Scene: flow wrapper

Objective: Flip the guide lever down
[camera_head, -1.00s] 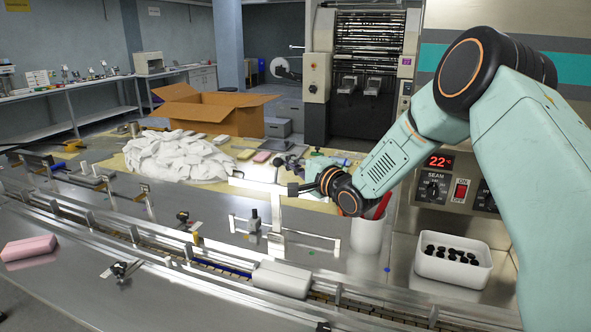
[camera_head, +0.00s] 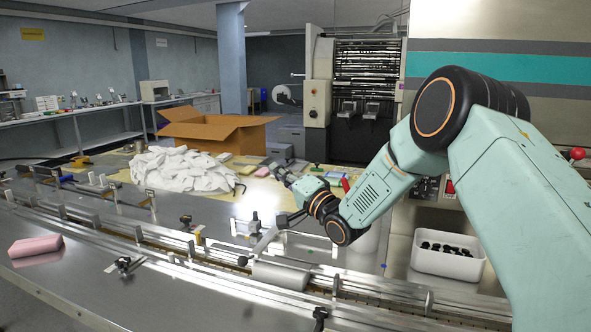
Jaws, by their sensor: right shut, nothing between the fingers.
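My right gripper (camera_head: 281,174) is shut and empty at the end of the arm coming from the right; it is small and dark against the table behind it. A slanting metal bar (camera_head: 265,241), apparently the guide lever, lies left of my wrist above the conveyor's rear side. It slopes down to the left, with a black ball (camera_head: 243,263) near its lower end. My wrist hides the area around its upper end, so I cannot tell whether they touch. My left gripper is not in view.
The conveyor (camera_head: 150,243) runs across the front, with a grey wrapped block (camera_head: 281,274) on it. A pink block (camera_head: 35,246) lies at left. White cloth (camera_head: 180,172) and a cardboard box (camera_head: 215,130) are behind. A white bin (camera_head: 447,262) of black parts stands at right.

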